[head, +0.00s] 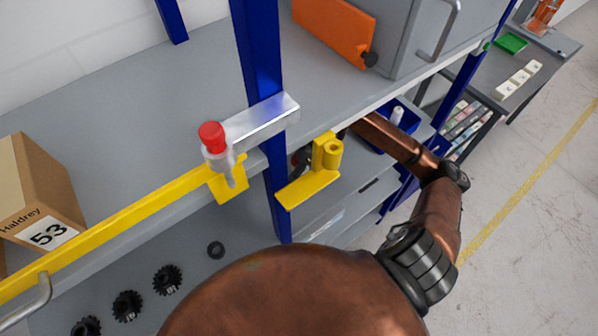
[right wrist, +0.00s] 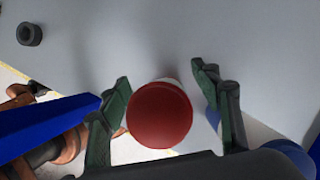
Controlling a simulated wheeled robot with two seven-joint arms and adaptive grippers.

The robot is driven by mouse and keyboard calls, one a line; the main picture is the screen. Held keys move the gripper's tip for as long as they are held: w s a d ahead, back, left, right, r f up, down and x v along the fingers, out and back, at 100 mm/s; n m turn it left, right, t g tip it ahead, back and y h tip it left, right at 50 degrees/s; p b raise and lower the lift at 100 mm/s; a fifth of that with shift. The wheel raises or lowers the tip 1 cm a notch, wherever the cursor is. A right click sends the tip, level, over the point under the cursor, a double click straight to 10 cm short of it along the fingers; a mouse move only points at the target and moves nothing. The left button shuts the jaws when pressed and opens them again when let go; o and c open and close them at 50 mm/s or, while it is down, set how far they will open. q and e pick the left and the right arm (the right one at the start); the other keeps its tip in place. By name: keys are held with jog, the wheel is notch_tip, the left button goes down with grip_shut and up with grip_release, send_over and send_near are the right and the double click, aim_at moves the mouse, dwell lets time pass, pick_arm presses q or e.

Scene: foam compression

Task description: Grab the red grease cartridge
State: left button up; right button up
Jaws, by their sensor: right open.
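The red grease cartridge (right wrist: 160,115) shows in the right wrist view as a round red end with a strip of white beside it. My right gripper (right wrist: 164,80) is open, with one green finger on each side of the red end. Gaps show between the fingers and the red end, and I see no grip on it. In the head view my right arm reaches under the grey shelf, and its gripper is mostly hidden behind the blue post and yellow bracket. I cannot make out the cartridge there. My left gripper is not in view.
A blue post (head: 259,75) and a yellow bracket (head: 326,160) stand close to my right arm. A red-topped fitting (head: 211,135) sits at the yellow rail (head: 125,222). A cardboard box (head: 38,190) is at left. Black gears (head: 167,279) and a black ring (head: 215,250) lie on the lower shelf.

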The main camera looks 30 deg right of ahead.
jog(key=shift+s+f, duration=0.1)
jog(key=shift+f, duration=0.4)
jog(key=shift+d, duration=0.1)
jog(key=shift+c, duration=0.5)
jog(key=shift+c, duration=1)
grip_shut()
